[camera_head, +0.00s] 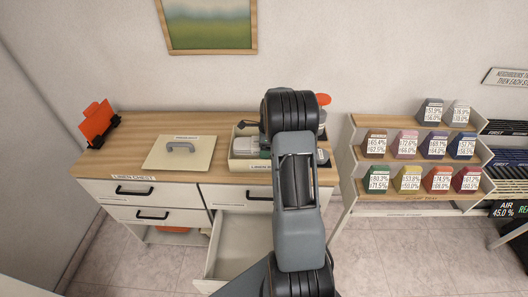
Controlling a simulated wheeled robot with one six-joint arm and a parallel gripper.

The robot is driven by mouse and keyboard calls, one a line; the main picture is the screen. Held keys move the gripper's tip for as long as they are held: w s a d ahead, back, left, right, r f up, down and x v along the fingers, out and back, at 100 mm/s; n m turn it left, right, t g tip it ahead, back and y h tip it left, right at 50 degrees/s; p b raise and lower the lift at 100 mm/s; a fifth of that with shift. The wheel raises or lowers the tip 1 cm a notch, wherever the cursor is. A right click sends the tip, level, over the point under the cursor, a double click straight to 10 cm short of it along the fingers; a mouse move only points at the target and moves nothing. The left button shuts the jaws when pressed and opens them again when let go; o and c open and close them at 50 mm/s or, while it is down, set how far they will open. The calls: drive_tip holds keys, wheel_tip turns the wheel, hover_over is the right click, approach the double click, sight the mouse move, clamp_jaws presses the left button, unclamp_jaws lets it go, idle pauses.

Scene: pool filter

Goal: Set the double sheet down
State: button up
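I cannot identify the double sheet for sure in this view. My gripper is not visible; my arm stands in the middle and hides what is behind it. The wooden-topped linen chest (130,140) stands at the left, with its label at the front edge. A flat cream panel with a grey handle (180,153) lies on its top. One lower drawer (236,245) is pulled open, and the part of its inside that shows looks empty. A cream open box (247,164) on the chest holds grey-green items and is partly hidden by my arm.
An orange stand (98,123) is at the chest's back left. Another orange object (323,99) shows behind my arm. A stepped rack (400,148) with several coloured, labelled blocks stands at the right. Tiled floor (385,255) is clear in front of it.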

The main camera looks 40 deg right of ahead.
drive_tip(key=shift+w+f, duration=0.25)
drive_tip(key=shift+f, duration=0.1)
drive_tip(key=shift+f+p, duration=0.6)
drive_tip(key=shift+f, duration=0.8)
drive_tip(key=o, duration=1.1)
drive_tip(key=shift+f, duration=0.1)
